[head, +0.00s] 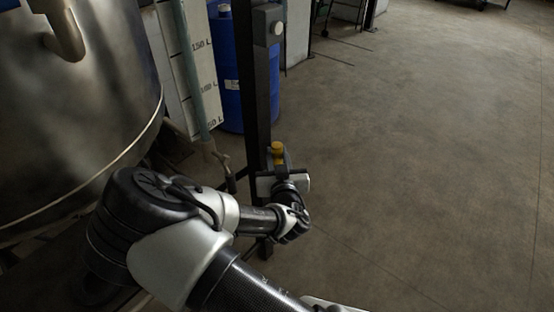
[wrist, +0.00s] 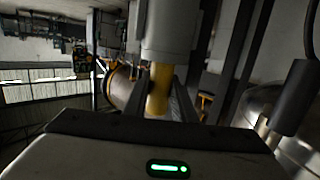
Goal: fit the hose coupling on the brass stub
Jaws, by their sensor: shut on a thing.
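My gripper (head: 283,176) is at the end of my arm, beside a dark upright post. In the wrist view its two dark fingers (wrist: 158,100) stand on either side of a yellow cylinder (wrist: 158,88), which I take to be the hose coupling. A wider grey cylinder (wrist: 168,30) meets its far end. I cannot tell whether the two are one piece. In the head view the yellow part (head: 278,150) shows just above my gripper, with grey beside it. I cannot make out the brass stub for certain; it may be hidden.
The dark post (head: 255,90) stands close behind my gripper and carries a grey box (head: 268,25). A large metal tank (head: 75,110) fills the left. A gauge board (head: 200,70) and a blue drum (head: 228,70) stand behind. The floor (head: 430,150) at right is clear.

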